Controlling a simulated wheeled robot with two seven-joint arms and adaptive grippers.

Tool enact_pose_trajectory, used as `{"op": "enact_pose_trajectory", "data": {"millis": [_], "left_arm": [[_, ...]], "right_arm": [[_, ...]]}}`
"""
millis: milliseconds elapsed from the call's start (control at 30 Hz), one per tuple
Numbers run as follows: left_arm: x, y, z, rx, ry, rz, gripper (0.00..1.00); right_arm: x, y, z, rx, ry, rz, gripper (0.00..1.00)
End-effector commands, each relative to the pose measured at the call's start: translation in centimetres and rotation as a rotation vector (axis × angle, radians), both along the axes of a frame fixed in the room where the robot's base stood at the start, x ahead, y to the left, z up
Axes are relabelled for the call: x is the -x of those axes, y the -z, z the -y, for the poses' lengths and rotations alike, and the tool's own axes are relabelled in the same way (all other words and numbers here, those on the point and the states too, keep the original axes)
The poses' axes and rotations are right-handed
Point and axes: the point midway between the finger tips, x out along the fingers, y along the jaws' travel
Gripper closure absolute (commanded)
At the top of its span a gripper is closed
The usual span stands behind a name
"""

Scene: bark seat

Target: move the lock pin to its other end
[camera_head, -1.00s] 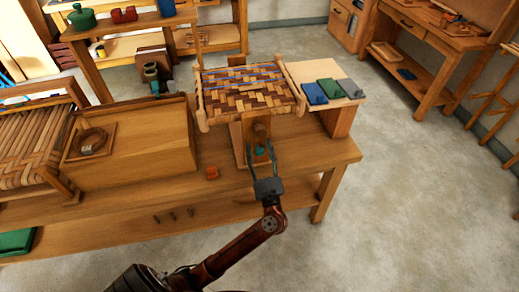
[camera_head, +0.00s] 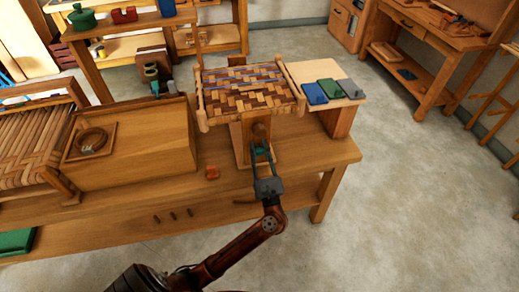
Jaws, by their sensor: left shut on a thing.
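The woven bark seat (camera_head: 250,91) is held in a wooden stand (camera_head: 241,140) on the workbench. A small teal piece, which looks like the lock pin (camera_head: 260,149), sits low on the front of the stand, below a round wooden knob (camera_head: 260,131). My left gripper (camera_head: 263,159) reaches up to it from the front and is shut on it. The fingers partly hide the pin, so its exact seat in the stand is unclear. My right gripper is not in view.
A wooden box with a coil (camera_head: 90,140) stands further left. Blue, green and grey pieces (camera_head: 331,88) lie on a side board at right.

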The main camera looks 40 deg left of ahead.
Motion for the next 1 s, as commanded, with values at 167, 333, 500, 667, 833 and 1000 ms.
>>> {"op": "enact_pose_trajectory", "data": {"millis": [167,333,500,667,833,1000], "left_arm": [[0.0,0.0,0.0,0.001,0.000,-0.001,1.00],[0.8,0.2,0.9,0.004,0.000,-0.003,1.00],[1.9,0.1,2.2,0.003,0.000,-0.001,1.00],[1.9,0.2,2.3,0.002,0.002,-0.003,1.00],[1.8,0.2,2.3,0.003,0.002,-0.002,0.70],[1.8,0.1,2.2,0.002,0.001,-0.001,0.58]], "right_arm": [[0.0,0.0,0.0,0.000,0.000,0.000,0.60],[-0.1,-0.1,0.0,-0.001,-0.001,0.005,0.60],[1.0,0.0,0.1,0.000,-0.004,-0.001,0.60],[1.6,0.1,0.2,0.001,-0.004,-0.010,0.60],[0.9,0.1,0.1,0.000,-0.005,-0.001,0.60],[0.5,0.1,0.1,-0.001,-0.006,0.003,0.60]]}}
